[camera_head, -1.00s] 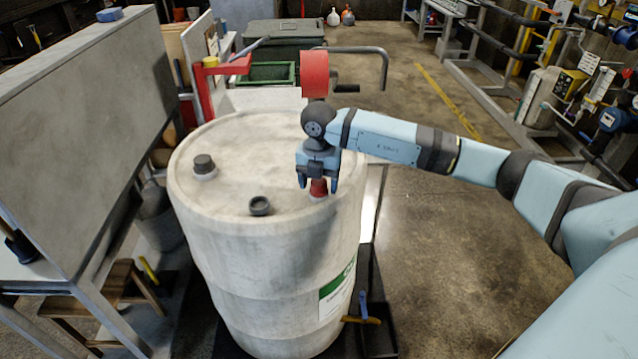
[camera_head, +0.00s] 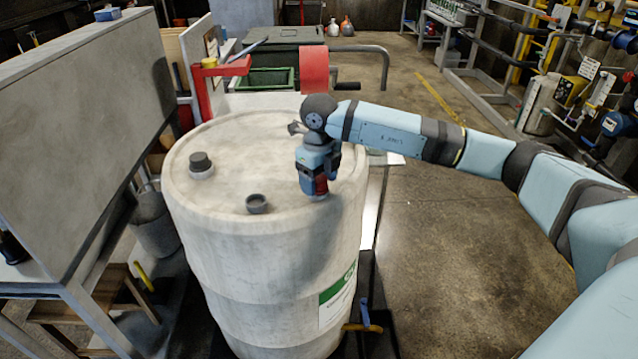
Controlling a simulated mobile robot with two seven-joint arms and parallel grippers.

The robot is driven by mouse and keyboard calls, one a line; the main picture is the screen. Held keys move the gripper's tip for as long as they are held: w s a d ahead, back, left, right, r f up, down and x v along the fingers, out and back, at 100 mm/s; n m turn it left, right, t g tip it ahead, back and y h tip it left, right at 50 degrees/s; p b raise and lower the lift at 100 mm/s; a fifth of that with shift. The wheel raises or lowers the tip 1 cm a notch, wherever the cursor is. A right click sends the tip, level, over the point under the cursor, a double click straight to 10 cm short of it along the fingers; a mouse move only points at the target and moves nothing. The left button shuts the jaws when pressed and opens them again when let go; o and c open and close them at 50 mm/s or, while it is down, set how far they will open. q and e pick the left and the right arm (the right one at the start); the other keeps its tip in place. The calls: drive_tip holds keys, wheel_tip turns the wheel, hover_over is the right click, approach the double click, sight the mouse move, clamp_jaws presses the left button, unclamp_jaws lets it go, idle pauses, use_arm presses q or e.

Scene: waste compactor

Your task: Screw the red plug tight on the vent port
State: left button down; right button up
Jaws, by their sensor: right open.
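The red plug (camera_head: 320,186) sits at the right side of the top of a pale drum, on a light port fitting (camera_head: 318,197) that shows just below it. My right gripper (camera_head: 318,184) points down over the plug, its fingers around the plug's sides and partly hiding it. The gripper is open, and I cannot tell whether a finger touches the plug. My left gripper is not in view.
The drum (camera_head: 272,255) also has a dark-capped port (camera_head: 201,163) at left and a small dark ring (camera_head: 257,204) near its front. Floor at right is clear.

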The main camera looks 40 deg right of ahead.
drive_tip(key=shift+n, duration=0.8)
drive_tip(key=shift+f+n+b, duration=0.15)
drive_tip(key=shift+n+b, duration=0.45)
drive_tip(key=shift+n, duration=0.3)
drive_tip(key=n+b, duration=0.1)
drive_tip(key=n, duration=0.2)
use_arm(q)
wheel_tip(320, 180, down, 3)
use_arm(e)
drive_tip(key=shift+c, duration=0.5)
drive_tip(key=c, duration=0.9)
drive_tip(key=m, duration=0.2)
drive_tip(key=shift+m, duration=0.4)
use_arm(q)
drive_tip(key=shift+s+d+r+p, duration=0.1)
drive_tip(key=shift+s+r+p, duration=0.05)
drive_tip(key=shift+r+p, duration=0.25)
use_arm(e)
drive_tip(key=shift+m, duration=1)
